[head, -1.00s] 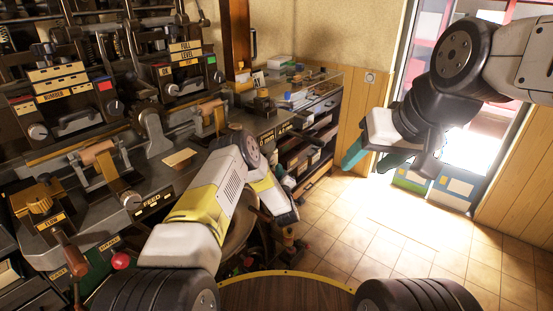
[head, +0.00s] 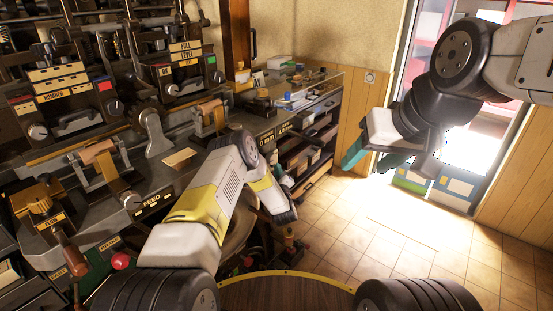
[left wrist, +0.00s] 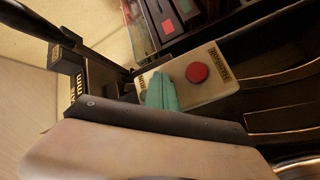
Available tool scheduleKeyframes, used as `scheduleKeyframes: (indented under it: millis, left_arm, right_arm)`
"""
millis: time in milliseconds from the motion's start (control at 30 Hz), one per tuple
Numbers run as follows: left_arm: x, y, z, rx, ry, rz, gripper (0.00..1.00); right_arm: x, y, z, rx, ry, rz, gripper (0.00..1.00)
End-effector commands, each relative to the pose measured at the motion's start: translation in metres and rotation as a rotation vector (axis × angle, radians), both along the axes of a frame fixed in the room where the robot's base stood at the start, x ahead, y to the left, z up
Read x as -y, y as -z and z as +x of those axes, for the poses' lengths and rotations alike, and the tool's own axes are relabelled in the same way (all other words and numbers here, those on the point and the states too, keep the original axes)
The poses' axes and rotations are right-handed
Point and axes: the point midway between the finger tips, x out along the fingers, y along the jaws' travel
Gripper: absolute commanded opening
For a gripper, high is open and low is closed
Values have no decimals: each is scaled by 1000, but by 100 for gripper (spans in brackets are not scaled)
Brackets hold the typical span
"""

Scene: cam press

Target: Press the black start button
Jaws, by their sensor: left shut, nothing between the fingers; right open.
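In the left wrist view, my left gripper (left wrist: 160,94) has teal fingers shut together with nothing between them. The red button is just right of the fingertips. In the head view, my left forearm (head: 205,205) reaches over the bench edge. My right gripper (head: 372,157) is open and empty, high over the floor at the right.
A workbench with a lever press and labelled panels (head: 185,70) fills the left. A shelf unit (head: 305,150) stands behind my left arm. Tiled floor (head: 390,240) is clear at the right, near a bright doorway. In the wrist view, a dark bar (left wrist: 85,42) crosses left of the box.

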Motion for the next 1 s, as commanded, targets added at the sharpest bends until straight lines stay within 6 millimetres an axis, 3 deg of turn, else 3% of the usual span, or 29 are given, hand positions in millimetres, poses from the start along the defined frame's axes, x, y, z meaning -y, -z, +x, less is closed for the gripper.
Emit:
scheduleKeyframes:
  millis: [533, 1000]
  left_arm:
    - [-2, -1, 2, 3, -2, 1, 0]
    - [13, -1, -9, 1, 0, 1, 0]
  right_arm:
    - [0, 0, 0, 0, 0, 0, 55]
    - [0, 0, 0, 0, 0, 0, 55]
